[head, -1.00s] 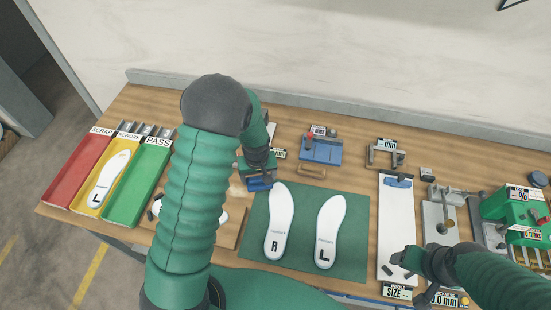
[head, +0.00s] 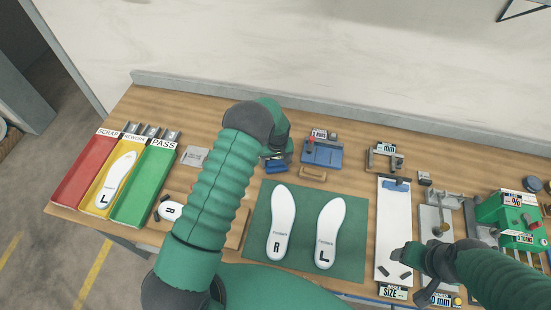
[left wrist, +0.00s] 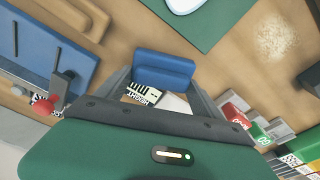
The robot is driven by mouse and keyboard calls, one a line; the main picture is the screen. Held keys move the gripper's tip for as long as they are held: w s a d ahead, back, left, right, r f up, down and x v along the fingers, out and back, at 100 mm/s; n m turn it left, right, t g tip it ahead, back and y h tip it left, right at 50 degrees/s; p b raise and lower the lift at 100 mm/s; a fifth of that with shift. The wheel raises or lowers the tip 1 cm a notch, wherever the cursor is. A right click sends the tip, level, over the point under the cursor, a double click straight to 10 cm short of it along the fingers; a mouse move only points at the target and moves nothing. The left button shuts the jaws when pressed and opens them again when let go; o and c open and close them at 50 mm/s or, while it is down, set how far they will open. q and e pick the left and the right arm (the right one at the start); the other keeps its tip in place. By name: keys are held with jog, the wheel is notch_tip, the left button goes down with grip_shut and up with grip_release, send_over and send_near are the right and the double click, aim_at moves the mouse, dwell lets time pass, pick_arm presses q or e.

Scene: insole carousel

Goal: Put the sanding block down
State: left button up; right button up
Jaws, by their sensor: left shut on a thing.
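The blue sanding block (head: 277,166) is between the fingers of my left gripper (head: 272,158), over the back middle of the bench, just left of a small wooden block. In the left wrist view the sanding block (left wrist: 163,72) spans the two fingertips, and the left gripper (left wrist: 160,85) is shut on it. Whether its underside touches the bench cannot be told. My right gripper (head: 400,262) is low over the white clipboard, with dark small pieces around its tips; its jaw opening is unclear.
Two white insoles (head: 282,225) lie on the green mat (head: 262,265). Red, yellow and green trays (head: 150,185) stand at the left, an insole in the yellow one. A blue fixture (head: 322,153) and wooden block (head: 312,173) are right of my left gripper. The white clipboard (head: 392,220) lies further right.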

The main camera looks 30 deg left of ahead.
pick_arm(q)
jog(key=shift+s, duration=0.1)
jog(key=o, duration=1.5)
jog(key=shift+d, duration=0.15)
jog(key=shift+o, duration=1.1)
jog(key=shift+d, duration=0.2)
jog(key=shift+o, duration=0.3)
jog(key=shift+d, duration=0.15)
pick_arm(e)
jog(key=shift+w+d+f, duration=0.15)
jog(key=shift+d+f, duration=0.05)
jog(key=shift+d, duration=0.5)
pick_arm(q)
jog(key=shift+r, duration=0.1)
pick_arm(e)
jog(key=shift+a, duration=0.1)
